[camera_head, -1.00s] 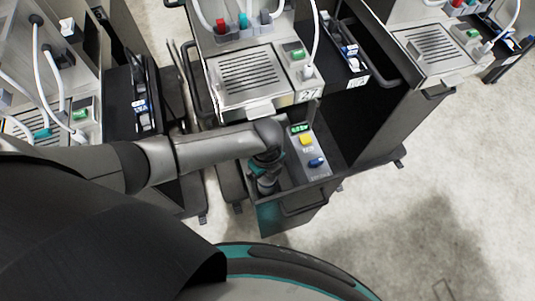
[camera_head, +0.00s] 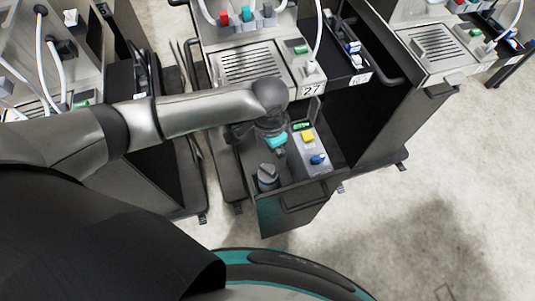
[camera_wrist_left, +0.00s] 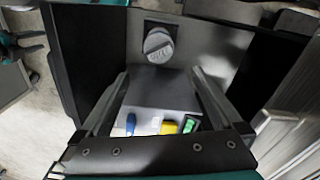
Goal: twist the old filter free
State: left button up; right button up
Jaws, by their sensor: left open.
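The filter (camera_head: 267,178) is a dark grey round body with a raised grip bar on its cap. It stands in the open drawer (camera_head: 290,222) of station 27, in the left front part. In the left wrist view the filter (camera_wrist_left: 158,42) shows its round cap with the bar, beyond the fingertips and apart from them. My left gripper (camera_head: 277,146) hangs over the drawer, behind the filter in the head view. In the left wrist view my left gripper (camera_wrist_left: 160,76) has its two fingers wide apart, with nothing held between them.
A grey panel with a yellow button (camera_head: 308,136), a blue knob (camera_head: 318,159) and a green display lies beside the filter in the drawer. The drip grille (camera_head: 251,66) and number plate (camera_head: 312,90) are behind. Open floor lies at the right.

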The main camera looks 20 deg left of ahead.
aim_at(268, 176)
pick_arm(q)
jog(key=n, duration=0.2)
jog(key=n+b, duration=0.1)
jog(key=n, duration=0.1)
jog(key=shift+s+a+r, duration=0.15)
jog(key=shift+s+r, duration=0.05)
jog(key=shift+s, duration=0.1)
notch_tip(268, 176, down, 15)
jog(key=b, duration=0.5)
jog(key=shift+c, duration=0.4)
jog(key=c, duration=1.5)
jog(key=shift+w+d+r+p, duration=0.25)
jog(key=shift+d+r+p, duration=0.15)
jog(key=shift+p, duration=0.25)
jog(key=shift+s+a+f+p, duration=0.1)
jog(key=shift+a+p, duration=0.1)
jog(key=shift+p, duration=0.2)
jog(key=shift+a+f, duration=0.1)
